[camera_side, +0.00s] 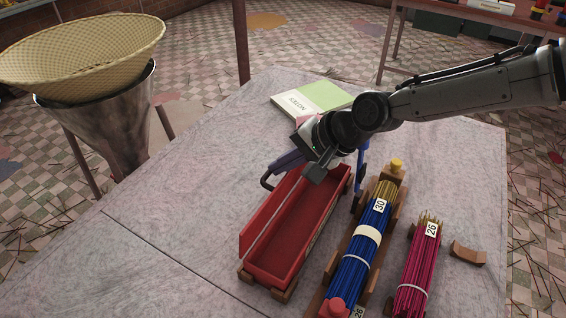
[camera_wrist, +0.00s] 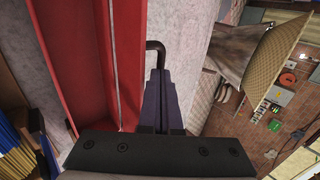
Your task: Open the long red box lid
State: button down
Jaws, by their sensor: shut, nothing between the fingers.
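The long red box (camera_side: 309,226) lies on the table with its inside in view, and it looks empty. Its red lid (camera_side: 262,226) stands raised along the left long side; the lid also shows in the wrist view (camera_wrist: 131,60). A black handle (camera_side: 265,181) sticks out on the lid's outer side and also shows in the wrist view (camera_wrist: 155,47). My gripper (camera_side: 272,168) is shut and empty, with its purple fingers beside the handle. In the wrist view the closed fingertips (camera_wrist: 160,76) are close to the handle; whether they touch it I cannot tell.
Blue incense sticks (camera_side: 361,246) and pink sticks (camera_side: 418,262) lie in wooden holders right of the box. A green-and-white notebook (camera_side: 315,98) lies behind. A metal funnel (camera_side: 110,120) with a woven basket (camera_side: 85,50) stands at left. The table left of the box is clear.

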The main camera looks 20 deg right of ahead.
jog(key=shift+w+a+f, duration=0.15)
jog(key=shift+w+a, duration=0.4)
jog(key=shift+w+a+f, duration=0.15)
jog(key=shift+w+a, duration=0.35)
jog(key=shift+a, duration=0.05)
jog(key=s+d+r, duration=0.2)
jog(key=r, duration=0.5)
jog(key=s+d+r, duration=0.2)
jog(key=r, duration=0.4)
jog(key=d+r+m+t, duration=0.2)
jog(key=d+r+t, duration=0.1)
jog(key=d+r, duration=0.8)
jog(key=s+d+f+n+h, duration=0.1)
jog(key=s+d, duration=0.3)
jog(key=d, duration=0.3)
jog(key=s+d+f+h, duration=0.1)
jog(key=s+d+h, duration=0.1)
jog(key=s+d, duration=0.35)
jog(key=s+d+f+n+g+h, duration=0.1)
jog(key=s+d+f+n, duration=0.4)
jog(key=s, duration=0.4)
jog(key=s+d+f+n+g+h, duration=0.2)
jog(key=s+d+f+n, duration=0.3)
jog(key=s+d+f, duration=0.2)
notch_tip(320, 180, down, 3)
jog(key=shift+s+r, duration=0.1)
jog(key=shift+s, duration=1.15)
